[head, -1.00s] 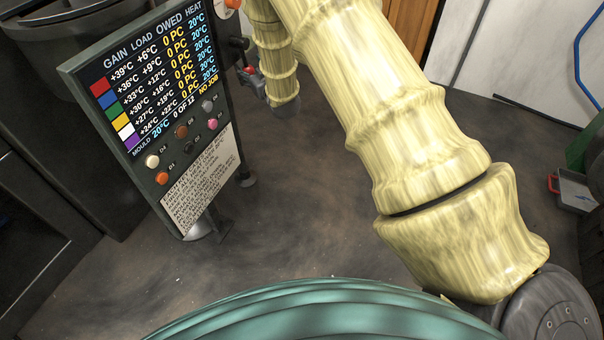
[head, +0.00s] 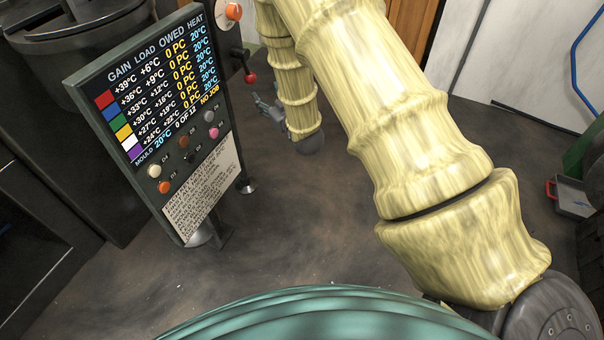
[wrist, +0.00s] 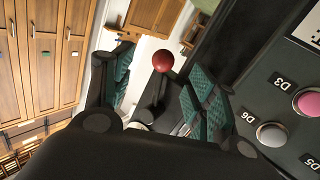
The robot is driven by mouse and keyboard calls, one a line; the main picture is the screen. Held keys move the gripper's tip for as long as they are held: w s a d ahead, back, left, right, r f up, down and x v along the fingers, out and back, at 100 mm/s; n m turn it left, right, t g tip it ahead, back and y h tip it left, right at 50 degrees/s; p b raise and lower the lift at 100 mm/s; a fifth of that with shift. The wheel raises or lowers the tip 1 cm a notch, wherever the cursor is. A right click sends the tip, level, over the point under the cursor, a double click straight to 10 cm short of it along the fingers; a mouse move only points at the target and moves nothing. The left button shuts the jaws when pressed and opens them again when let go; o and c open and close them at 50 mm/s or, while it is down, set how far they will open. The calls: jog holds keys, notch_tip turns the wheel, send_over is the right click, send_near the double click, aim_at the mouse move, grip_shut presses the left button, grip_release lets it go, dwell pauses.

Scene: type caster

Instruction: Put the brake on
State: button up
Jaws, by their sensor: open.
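A black lever with a red ball knob (head: 250,77) sticks out from the right side of the control panel (head: 75,110). No label naming it as the brake is readable. My gripper (head: 270,112) is in front of and below the knob in the head view, partly hidden behind its own wrist. In the wrist view my gripper (wrist: 160,78) is open, with a green-padded finger on each side. The red knob (wrist: 163,61) shows between the fingers with no visible contact. The lower end of the lever is partly hidden by the gripper body.
The panel carries a temperature screen, several coloured buttons and a paper notice (head: 202,195). A round dial with an orange knob (head: 234,11) is above the lever. Dark vats stand at left. Open floor (head: 290,220) lies right of the panel. Wooden cabinets (wrist: 45,50) show in the wrist view.

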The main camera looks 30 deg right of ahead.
jog(key=s+f+g+p, duration=0.3)
jog(key=s+p, duration=0.1)
jog(key=s, duration=0.4)
jog(key=s+a+f+m+g+h+p, duration=0.1)
jog(key=s+f+g+p, duration=0.2)
jog(key=s+p, duration=0.2)
jog(key=s+f+m+g+p, duration=0.1)
jog(key=s+f+g+p, duration=0.2)
jog(key=s, duration=0.9)
jog(key=shift+a+f+g+h+p, duration=0.3)
jog(key=shift+f+g+p, duration=0.1)
jog(key=shift+p, duration=0.65)
